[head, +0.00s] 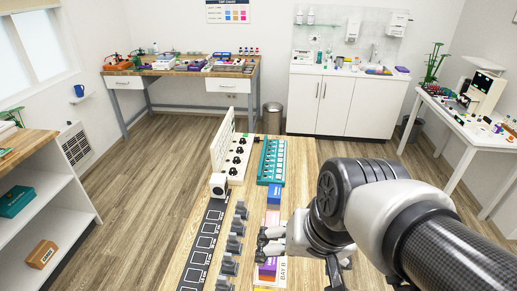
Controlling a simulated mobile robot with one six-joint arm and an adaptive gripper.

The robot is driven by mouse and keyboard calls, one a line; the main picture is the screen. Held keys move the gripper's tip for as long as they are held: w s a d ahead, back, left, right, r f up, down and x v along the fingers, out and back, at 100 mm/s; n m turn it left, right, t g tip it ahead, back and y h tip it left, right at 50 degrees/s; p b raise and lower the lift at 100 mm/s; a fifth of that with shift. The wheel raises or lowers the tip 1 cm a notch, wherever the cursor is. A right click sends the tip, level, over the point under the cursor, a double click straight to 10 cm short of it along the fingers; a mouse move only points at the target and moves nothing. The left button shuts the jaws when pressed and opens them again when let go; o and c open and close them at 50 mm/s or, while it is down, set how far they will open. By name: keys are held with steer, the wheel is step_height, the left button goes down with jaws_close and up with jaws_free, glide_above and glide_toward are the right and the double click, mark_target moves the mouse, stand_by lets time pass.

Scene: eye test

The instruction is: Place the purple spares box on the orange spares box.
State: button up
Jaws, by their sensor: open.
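A small purple box (267,269) is on the workbench, just below my gripper in the picture and partly hidden by it. Orange (264,279) shows directly below the purple in the picture; I cannot tell whether the purple box rests on an orange box or stands beside it. My gripper (265,243) is open over the bench, its fingers pointing left. I see nothing held between the fingers, though the view there is small.
A row of grey fixtures (235,228) and a black panel strip (203,245) lie left of my gripper. A "BAY B" label is beside the purple box.

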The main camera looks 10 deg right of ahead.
steer(key=s+n, duration=0.2)
steer(key=s, duration=0.1)
steer(key=s+d+n+t+h, duration=0.1)
steer(key=s, duration=0.1)
steer(key=shift+s+r, duration=0.15)
steer(key=shift+r, duration=0.2)
steer(key=shift+f+b, duration=0.4)
